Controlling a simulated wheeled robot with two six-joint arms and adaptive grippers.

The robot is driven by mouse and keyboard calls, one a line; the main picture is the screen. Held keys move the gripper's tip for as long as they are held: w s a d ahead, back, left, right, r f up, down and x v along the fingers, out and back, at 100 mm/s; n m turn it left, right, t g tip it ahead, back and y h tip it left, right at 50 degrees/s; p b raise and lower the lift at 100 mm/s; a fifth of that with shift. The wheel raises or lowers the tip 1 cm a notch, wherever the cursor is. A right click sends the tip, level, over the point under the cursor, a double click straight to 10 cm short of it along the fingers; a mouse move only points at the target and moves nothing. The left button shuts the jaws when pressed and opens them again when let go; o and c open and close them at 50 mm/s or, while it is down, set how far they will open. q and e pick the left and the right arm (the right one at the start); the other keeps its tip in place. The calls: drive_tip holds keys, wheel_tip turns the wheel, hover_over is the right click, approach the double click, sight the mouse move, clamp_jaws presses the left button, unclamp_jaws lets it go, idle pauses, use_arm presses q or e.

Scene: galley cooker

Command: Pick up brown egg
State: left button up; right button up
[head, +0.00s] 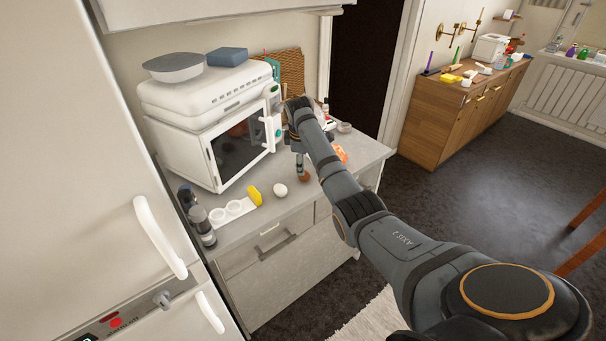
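The brown egg (304,176) is on the grey counter (262,218), near its front edge and in front of the microwave. My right arm reaches in from the lower right, and its gripper (301,167) points down at the brown egg. The fingertips are at the egg's top, partly covering it. They are too small in the picture to tell whether they are open or shut, or whether they touch it. A white egg (280,190) lies a little to the left. My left gripper is out of view.
A white microwave (192,152) stands behind, with a white appliance (207,93) on top. A white egg holder (232,211), a yellow item (254,195) and dark bottles (203,226) are to the left. An orange item (341,153) lies right, partly behind my arm.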

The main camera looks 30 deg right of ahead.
sight(304, 176)
drive_tip(key=x, duration=0.2)
drive_tip(key=shift+w+f, duration=0.3)
drive_tip(key=shift+w, duration=0.05)
drive_tip(key=shift+d+f+p, duration=0.3)
drive_tip(key=shift+f+p, duration=0.25)
drive_tip(key=shift+f, duration=0.25)
drive_tip(key=x, duration=0.2)
drive_tip(key=shift+s+d+f, duration=0.1)
drive_tip(key=shift+s+f, duration=0.05)
drive_tip(key=shift+f, duration=0.25)
drive_tip(key=shift+d+f, duration=0.1)
drive_tip(key=shift+f, duration=0.25)
drive_tip(key=shift+w+f, duration=0.15)
drive_tip(key=shift+w, duration=0.05)
drive_tip(key=shift+s, duration=0.1)
drive_tip(key=c, duration=0.5)
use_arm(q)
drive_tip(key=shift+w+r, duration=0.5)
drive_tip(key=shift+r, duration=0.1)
use_arm(e)
drive_tip(key=c, duration=0.3)
